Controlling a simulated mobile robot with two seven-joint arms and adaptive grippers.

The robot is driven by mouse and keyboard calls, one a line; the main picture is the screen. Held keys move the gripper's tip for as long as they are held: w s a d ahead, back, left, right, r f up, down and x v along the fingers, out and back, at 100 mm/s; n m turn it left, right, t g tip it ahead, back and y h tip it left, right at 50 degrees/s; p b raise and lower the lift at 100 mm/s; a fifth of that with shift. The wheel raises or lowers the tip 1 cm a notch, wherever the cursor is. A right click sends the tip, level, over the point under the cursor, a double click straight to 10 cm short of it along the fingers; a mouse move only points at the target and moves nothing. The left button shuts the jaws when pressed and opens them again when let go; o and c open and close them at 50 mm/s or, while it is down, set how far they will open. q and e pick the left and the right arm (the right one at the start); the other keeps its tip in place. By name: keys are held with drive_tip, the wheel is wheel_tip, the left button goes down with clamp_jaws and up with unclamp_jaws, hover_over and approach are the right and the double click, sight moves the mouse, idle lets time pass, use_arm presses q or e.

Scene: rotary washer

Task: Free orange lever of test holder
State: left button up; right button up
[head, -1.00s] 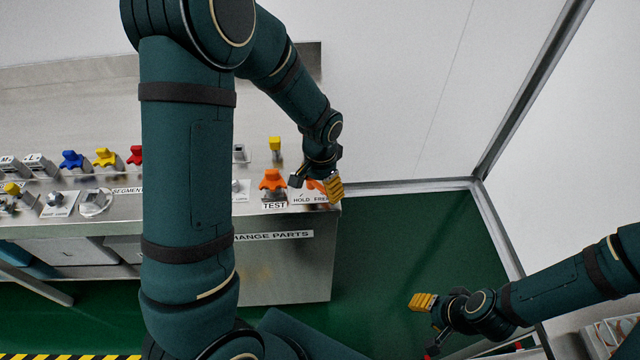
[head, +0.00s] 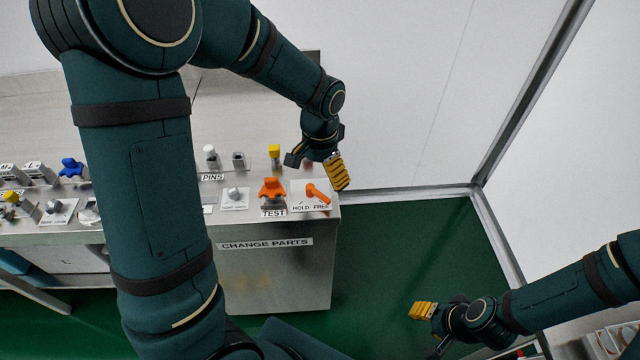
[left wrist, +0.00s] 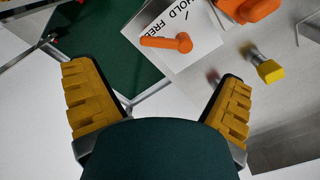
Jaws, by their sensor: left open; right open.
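The orange lever (head: 318,193) sits on a white plate (head: 298,204) marked HOLD and FREE at the right end of the bench. Its handle points to the lower right, toward the word FREE. In the left wrist view the lever (left wrist: 166,42) lies ahead of the fingers, untouched, with its handle toward FREE. The orange TEST holder (head: 272,189) stands just left of the plate. My left gripper (head: 316,168) is open and empty, above and behind the lever. My right gripper (head: 431,328) is open and empty, away from the bench over the floor.
A yellow-topped post (head: 274,153) stands behind the TEST holder, close to my left gripper. Silver pins (head: 211,157) and a blue holder (head: 72,168) are further left. My left arm hides part of the bench. Green floor (head: 400,245) is clear right of the bench.

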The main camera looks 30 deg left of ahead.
use_arm(q)
drive_tip(key=shift+r, duration=1.7)
drive_tip(key=shift+f, duration=0.1)
